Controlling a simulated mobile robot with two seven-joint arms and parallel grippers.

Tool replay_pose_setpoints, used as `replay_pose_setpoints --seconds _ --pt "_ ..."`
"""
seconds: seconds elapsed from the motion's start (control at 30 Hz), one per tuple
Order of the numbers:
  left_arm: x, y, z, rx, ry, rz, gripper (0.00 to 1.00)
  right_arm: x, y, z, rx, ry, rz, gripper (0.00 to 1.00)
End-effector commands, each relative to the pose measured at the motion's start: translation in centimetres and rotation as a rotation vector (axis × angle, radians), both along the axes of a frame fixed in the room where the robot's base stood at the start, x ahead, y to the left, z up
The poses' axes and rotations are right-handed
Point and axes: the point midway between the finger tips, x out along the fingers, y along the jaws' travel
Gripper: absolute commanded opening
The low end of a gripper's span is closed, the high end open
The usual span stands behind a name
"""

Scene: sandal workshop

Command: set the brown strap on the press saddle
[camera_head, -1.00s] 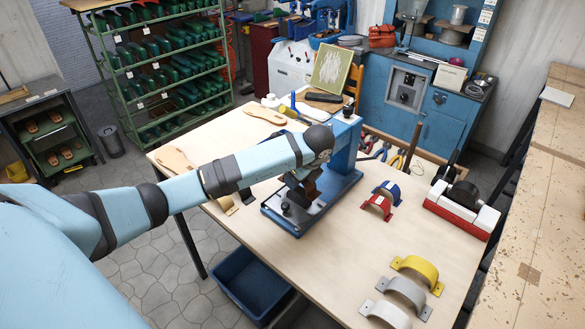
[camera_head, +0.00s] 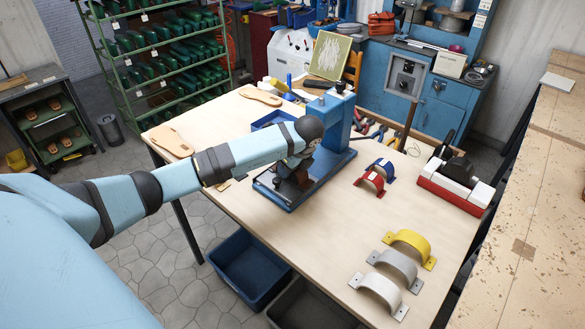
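The blue press (camera_head: 339,122) stands on the wooden table, with a flat base reaching toward the front left. My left arm comes in from the left, and its gripper (camera_head: 296,172) points down over the front of the base. A small dark brown piece, seemingly the brown strap (camera_head: 287,190), shows just under the gripper at the saddle. The wrist hides most of the saddle and the fingers. I cannot tell whether the fingers are shut on the strap or whether it touches the saddle. My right gripper is not in view.
Red (camera_head: 370,183) and blue (camera_head: 382,168) arches stand right of the press. Yellow (camera_head: 409,242), grey (camera_head: 394,264) and white (camera_head: 379,290) arches stand at the front right. A red-and-white device (camera_head: 456,182) is at the right edge. Tan soles (camera_head: 171,141) lie at the left.

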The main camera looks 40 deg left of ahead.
Motion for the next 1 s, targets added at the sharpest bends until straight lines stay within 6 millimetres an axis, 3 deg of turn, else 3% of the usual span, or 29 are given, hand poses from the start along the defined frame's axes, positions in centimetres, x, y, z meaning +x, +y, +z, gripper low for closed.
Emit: replay_pose_setpoints --seconds 0.7,0.73,0.83,1.0 --pt "0.0 0.04 -0.45 0.001 0.0 0.001 0.2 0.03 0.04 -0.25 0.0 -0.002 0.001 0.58" --pt "0.01 0.04 -0.41 0.001 0.0 0.001 0.46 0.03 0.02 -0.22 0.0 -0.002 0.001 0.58" --pt "0.01 0.03 -0.39 0.0 0.0 0.001 0.69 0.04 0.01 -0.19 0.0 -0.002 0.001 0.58" --pt "0.0 0.03 -0.39 0.0 0.0 0.001 0.72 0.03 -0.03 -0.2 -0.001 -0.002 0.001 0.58"
